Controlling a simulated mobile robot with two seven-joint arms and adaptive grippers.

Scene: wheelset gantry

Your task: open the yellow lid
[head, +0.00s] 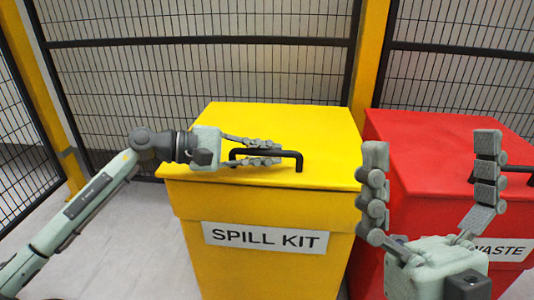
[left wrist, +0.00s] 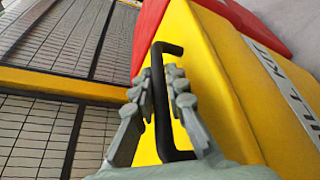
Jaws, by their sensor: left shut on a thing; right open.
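The yellow lid (head: 300,122) sits on top of the yellow spill kit bin (head: 262,262) and looks closed. A black bar handle (head: 298,160) is fixed on the lid near its front edge. My left gripper (head: 278,152) comes in from the left and is shut on the handle. In the left wrist view the handle (left wrist: 166,47) runs between the two fingers of my left gripper (left wrist: 160,95). My right gripper (head: 432,185) is open and empty, with its fingers pointing up, in front of the red bin.
A red bin (head: 430,135) labelled waste stands right beside the yellow bin, with its own black handle (head: 517,168). A black mesh fence (head: 200,75) with yellow posts (head: 368,55) stands behind. Bare floor (head: 130,240) lies to the left.

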